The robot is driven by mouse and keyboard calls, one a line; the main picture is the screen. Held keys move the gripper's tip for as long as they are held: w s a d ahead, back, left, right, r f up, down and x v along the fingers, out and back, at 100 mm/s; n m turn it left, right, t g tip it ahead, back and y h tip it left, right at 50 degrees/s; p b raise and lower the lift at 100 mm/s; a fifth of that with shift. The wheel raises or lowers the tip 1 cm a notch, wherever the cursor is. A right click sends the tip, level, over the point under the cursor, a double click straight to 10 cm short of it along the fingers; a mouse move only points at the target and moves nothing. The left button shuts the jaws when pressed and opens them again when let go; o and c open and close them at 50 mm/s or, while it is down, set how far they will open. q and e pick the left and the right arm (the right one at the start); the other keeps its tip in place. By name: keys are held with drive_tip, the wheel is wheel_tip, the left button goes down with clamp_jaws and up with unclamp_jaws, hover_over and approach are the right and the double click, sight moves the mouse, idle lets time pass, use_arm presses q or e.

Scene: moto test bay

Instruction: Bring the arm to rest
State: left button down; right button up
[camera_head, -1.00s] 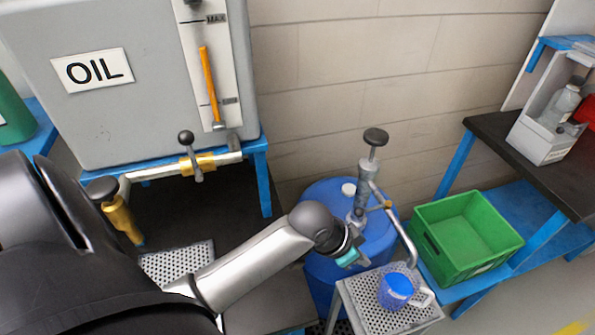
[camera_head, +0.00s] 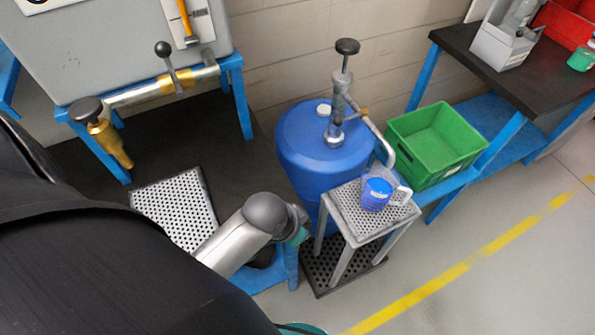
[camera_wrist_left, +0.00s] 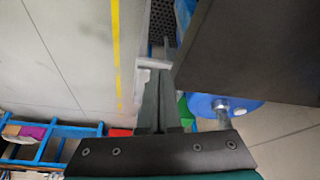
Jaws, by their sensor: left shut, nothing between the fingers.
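My left arm (camera_head: 262,222) comes in from the lower left in the head view. Its wrist is bent down beside the perforated stand, and its fingers are hidden there. In the left wrist view my left gripper (camera_wrist_left: 157,85) shows two dark fingers together, shut and empty. My right gripper is in neither view.
A blue mug (camera_head: 376,194) stands on the perforated stand (camera_head: 345,214), right of my arm. Behind are a blue drum (camera_head: 310,150) with a hand pump (camera_head: 337,115), and a green crate (camera_head: 433,150). A dark bench (camera_head: 497,62) is at right. Open floor (camera_head: 500,275) lies lower right.

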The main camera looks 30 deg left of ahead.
use_arm(q)
drive_tip(key=shift+s+f, duration=0.3)
drive_tip(key=shift+f, duration=0.3)
drive_tip(key=shift+d+r, duration=0.1)
drive_tip(key=shift+r, duration=0.05)
